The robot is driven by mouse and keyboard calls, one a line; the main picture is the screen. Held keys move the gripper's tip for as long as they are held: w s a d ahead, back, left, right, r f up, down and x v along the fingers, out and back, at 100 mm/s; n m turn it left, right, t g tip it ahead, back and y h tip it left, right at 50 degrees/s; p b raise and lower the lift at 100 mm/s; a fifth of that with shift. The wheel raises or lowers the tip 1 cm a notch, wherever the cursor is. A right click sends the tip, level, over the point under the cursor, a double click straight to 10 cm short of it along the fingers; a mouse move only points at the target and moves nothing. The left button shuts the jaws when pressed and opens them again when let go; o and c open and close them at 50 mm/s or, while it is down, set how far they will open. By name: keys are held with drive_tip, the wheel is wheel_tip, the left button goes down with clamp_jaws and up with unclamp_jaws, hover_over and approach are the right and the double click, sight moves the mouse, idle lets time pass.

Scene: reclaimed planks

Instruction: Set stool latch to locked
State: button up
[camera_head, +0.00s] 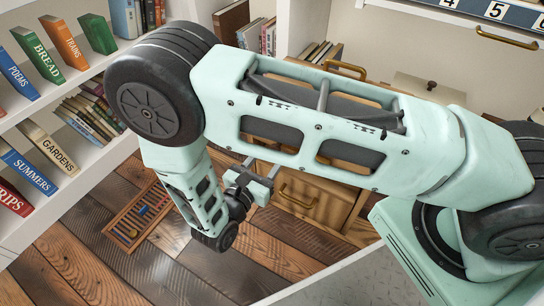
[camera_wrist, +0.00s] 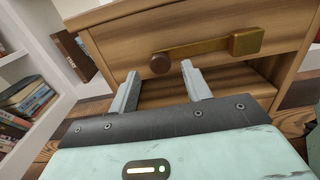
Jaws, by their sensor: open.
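A wooden stool-like unit (camera_wrist: 115,40) with an open space below its front panel fills the upper wrist view. On its front is a brass latch bar (camera_wrist: 200,49), running from a dark round knob (camera_wrist: 160,64) at left to a brass block (camera_wrist: 246,41) at right, slightly tilted up to the right. The latch also shows small in the head view (camera_head: 297,197). My gripper (camera_wrist: 160,76) is open and empty, its two fingertips below the knob in the picture, one to each side. I cannot tell whether they touch anything. In the head view my gripper (camera_head: 262,172) is beside the unit.
White bookshelves with books (camera_head: 75,120) stand at left. A wooden floor grate (camera_head: 140,215) lies on the plank floor (camera_head: 90,265). A white cabinet with number tiles (camera_head: 495,10) and brass handles is at upper right. Floor left of my gripper is mostly clear.

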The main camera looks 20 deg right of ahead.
drive_tip(key=shift+b+x, duration=0.35)
drive_tip(key=shift+x, duration=1.25)
clamp_jaws()
drive_tip(key=s+d+f+n+p, duration=0.4)
drive_tip(key=s+f+n+p, duration=0.2)
drive_tip(key=n, duration=1.2)
drive_tip(key=shift+f+p, duration=0.65)
drive_tip(key=shift+p, duration=0.1)
drive_tip(key=shift+s+d, duration=0.1)
